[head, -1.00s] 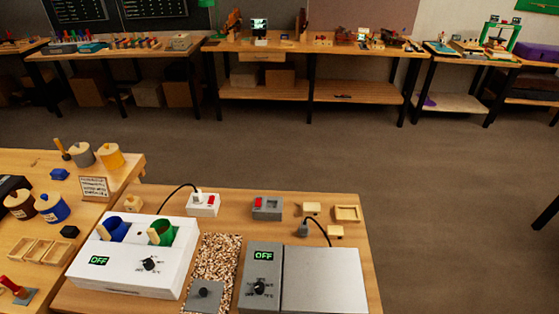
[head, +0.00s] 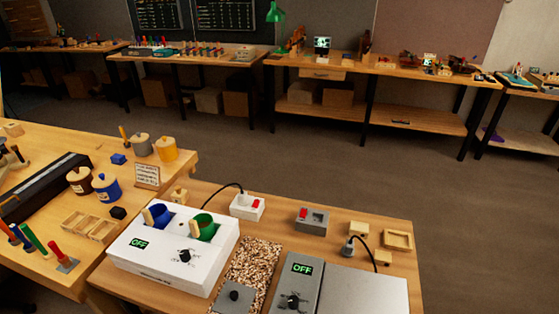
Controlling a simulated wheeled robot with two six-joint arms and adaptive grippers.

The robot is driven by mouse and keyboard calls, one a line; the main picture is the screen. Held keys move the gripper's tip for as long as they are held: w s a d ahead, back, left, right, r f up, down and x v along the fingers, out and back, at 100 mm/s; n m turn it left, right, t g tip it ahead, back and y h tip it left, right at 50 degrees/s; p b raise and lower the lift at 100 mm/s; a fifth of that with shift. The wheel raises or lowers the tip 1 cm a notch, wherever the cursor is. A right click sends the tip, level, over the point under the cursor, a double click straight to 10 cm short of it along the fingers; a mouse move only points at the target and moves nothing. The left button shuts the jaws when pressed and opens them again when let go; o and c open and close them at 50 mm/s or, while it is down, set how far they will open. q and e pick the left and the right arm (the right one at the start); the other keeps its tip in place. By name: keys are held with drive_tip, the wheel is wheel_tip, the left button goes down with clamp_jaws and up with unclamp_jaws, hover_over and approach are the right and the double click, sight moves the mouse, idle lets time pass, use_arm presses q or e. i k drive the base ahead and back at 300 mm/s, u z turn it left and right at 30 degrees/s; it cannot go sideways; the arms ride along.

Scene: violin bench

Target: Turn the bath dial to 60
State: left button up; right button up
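A white box (head: 150,273), which looks like the bath, stands on the near wooden bench. A blue pot (head: 158,215) and a green pot (head: 205,225) sit in openings in its top. Its green display (head: 139,244) reads OFF. A black dial (head: 185,256) is on its top, right of the display; the marks around it are too small to read. A grey unit (head: 312,257) to the right has its own OFF display and black dial (head: 293,301). Neither of my grippers shows in the head view.
A white switch box (head: 247,208) and a grey switch box (head: 312,220), each with a red switch, stand behind. A pebbled strip (head: 252,263) lies between the two units. A left bench holds jars (head: 106,187) and tools. Open floor (head: 330,165) lies beyond.

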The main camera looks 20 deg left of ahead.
sight(184, 255)
drive_tip(key=u, duration=3.05)
drive_tip(key=i, duration=0.85)
drive_tip(key=z, duration=1.8)
